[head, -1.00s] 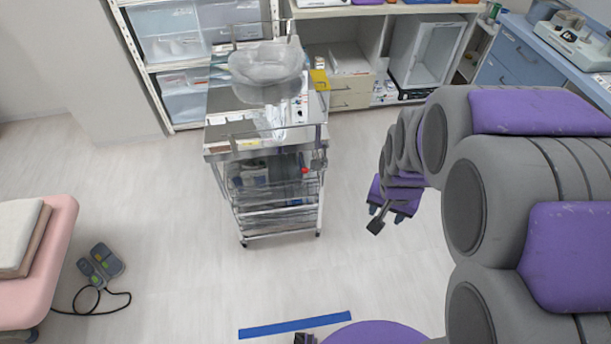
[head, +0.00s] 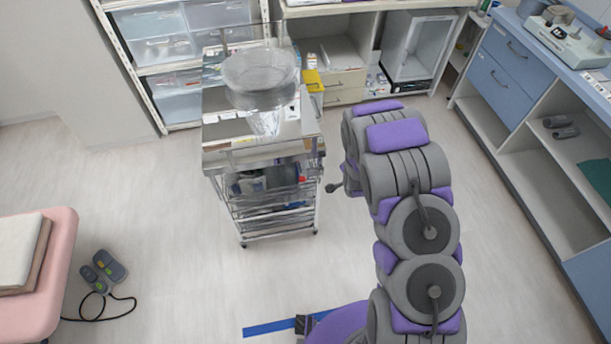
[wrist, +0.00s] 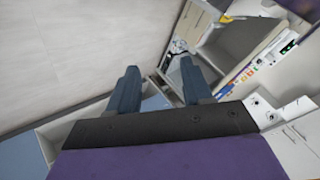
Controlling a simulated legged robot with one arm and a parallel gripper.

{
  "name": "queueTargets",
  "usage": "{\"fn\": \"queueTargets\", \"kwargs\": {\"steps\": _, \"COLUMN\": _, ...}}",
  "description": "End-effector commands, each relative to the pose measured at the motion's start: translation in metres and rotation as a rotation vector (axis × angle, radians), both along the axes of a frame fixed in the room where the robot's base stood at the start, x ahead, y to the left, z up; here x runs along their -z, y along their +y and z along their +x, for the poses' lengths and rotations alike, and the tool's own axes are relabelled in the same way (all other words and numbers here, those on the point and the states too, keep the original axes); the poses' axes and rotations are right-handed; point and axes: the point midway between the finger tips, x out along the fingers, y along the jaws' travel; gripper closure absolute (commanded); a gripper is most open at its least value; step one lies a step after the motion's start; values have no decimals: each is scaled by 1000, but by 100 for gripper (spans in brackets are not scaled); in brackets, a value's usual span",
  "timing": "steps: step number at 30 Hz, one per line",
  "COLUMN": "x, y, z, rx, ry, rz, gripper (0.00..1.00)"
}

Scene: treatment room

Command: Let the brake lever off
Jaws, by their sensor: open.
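A metal trolley (head: 262,152) with wire baskets below stands on casters in the head view. I cannot pick out a brake lever for certain; a small red item (head: 302,178) shows by the trolley's right side, too small to identify. My arm reaches up right of the trolley, and its end is mostly hidden behind its own links in the head view. In the wrist view my gripper (wrist: 158,76) has its two blue-grey fingers apart with nothing between them. Past them are floor and shelving, not the trolley.
A clear basin (head: 260,75) stands on the trolley top. A foot pedal (head: 103,271) with a cable lies by the pink couch (head: 55,270). Blue tape (head: 272,328) marks the floor. Blue cabinets (head: 505,75) line the right. Floor left of the trolley is free.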

Motion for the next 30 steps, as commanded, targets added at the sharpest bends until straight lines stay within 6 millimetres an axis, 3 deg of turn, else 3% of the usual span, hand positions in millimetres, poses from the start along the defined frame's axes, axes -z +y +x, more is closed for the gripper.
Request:
{"fn": "queueTargets", "kwargs": {"steps": 3, "x": 26, "y": 13, "z": -1, "rx": 22, "ry": -56, "rz": 81, "gripper": 50}}
{"fn": "queueTargets", "kwargs": {"steps": 8, "x": 53, "y": 33, "z": -5, "rx": 49, "ry": -148, "rz": 211, "gripper": 50}}
{"fn": "queueTargets", "kwargs": {"steps": 17, "x": 95, "y": 76, "z": -47, "rx": 100, "ry": -285, "rz": 488, "gripper": 50}}
{"fn": "queueTargets", "kwargs": {"steps": 24, "x": 107, "y": 102, "z": -92, "rx": 139, "ry": -377, "rz": 714, "gripper": 50}}
{"fn": "queueTargets", "kwargs": {"steps": 30, "x": 108, "y": 110, "z": -115, "rx": 160, "ry": -414, "rz": 820, "gripper": 50}}
